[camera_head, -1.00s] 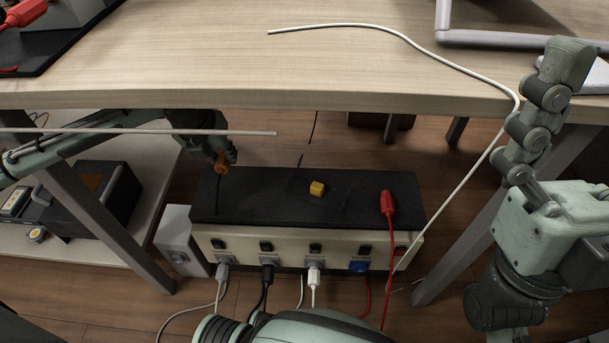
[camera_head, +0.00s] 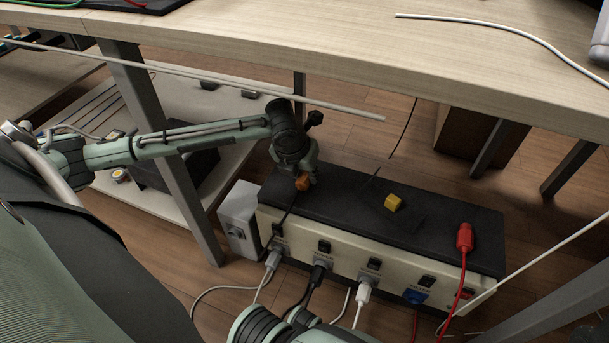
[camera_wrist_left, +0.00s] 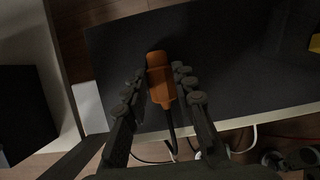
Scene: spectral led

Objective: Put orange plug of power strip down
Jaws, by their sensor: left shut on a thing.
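The power strip (camera_head: 275,222) is a long cream box with a black top, low under the workbench. Its front has sockets and switches. The orange plug (camera_head: 302,183) is at the left end of the black top. My left gripper (camera_head: 304,178) is shut on it; the left wrist view shows the orange plug (camera_wrist_left: 160,80) between the two fingers (camera_wrist_left: 158,84), its dark cord trailing down. Whether the plug touches the top is hard to tell.
A yellow block (camera_head: 393,203) and a red plug (camera_head: 464,237) lie on the black top. Grey, black and white plugs (camera_head: 363,290) sit in the front sockets. The bench (camera_head: 350,60) overhangs behind, and a metal leg (camera_head: 170,160) stands left.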

